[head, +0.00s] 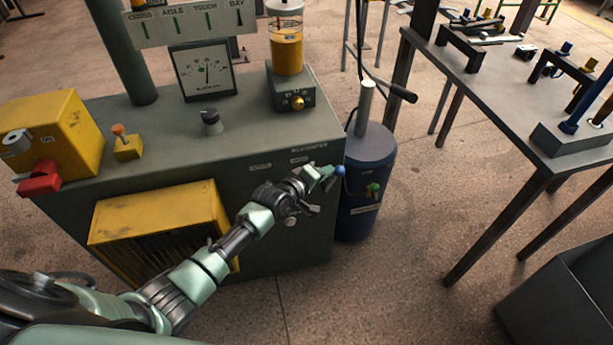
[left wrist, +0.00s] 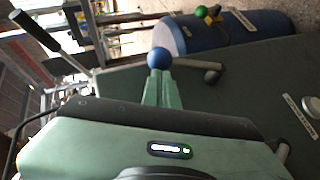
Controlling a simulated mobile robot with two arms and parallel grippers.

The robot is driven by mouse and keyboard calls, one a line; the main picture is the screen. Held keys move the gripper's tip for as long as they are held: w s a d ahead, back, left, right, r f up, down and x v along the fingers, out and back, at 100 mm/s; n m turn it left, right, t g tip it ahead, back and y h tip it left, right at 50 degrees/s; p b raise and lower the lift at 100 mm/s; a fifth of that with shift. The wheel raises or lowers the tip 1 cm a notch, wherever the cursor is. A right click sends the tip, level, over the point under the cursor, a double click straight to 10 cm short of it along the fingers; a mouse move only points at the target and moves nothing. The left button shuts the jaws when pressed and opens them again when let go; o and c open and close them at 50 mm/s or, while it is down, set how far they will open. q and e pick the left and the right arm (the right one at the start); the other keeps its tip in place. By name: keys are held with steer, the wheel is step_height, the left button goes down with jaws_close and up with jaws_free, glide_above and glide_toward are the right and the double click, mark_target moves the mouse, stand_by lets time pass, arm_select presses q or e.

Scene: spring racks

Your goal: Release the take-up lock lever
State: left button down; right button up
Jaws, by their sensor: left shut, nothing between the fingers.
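A lever with a blue ball knob (head: 340,170) sits at the front right corner of the green cabinet, beside the blue tank. In the left wrist view the blue ball (left wrist: 158,58) is at the end of a grey rod (left wrist: 192,64) that runs to a dark pivot on the cabinet. I take it for the take-up lock lever; no readable label confirms this. My left gripper (head: 329,174) is shut and empty, its fingertips right at the ball. In the left wrist view the fingers (left wrist: 157,86) overlap the ball's lower edge; I cannot tell whether they touch. My right gripper is out of view.
The green cabinet (head: 235,140) carries a gauge (head: 204,70), a yellow cylinder (head: 287,52) and a yellow box with a red part (head: 40,180). A blue tank (head: 365,200) with a green knob (head: 373,188) and pump handle stands close right. A metal table (head: 500,95) is farther right.

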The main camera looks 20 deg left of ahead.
mark_target(338, 169)
arm_select(q)
steer(key=p, duration=0.1)
steer(key=w+d+p, duration=0.1)
steer(key=p, duration=0.1)
steer(key=shift+d+r+g+y+p, duration=0.25)
steer(key=shift+r+g+y+p, duration=0.05)
steer(key=shift+g+y, duration=0.1)
steer(key=shift+w+d+f+m, duration=0.3)
steer(key=shift+d, duration=0.2)
steer(key=shift+d+r, duration=0.1)
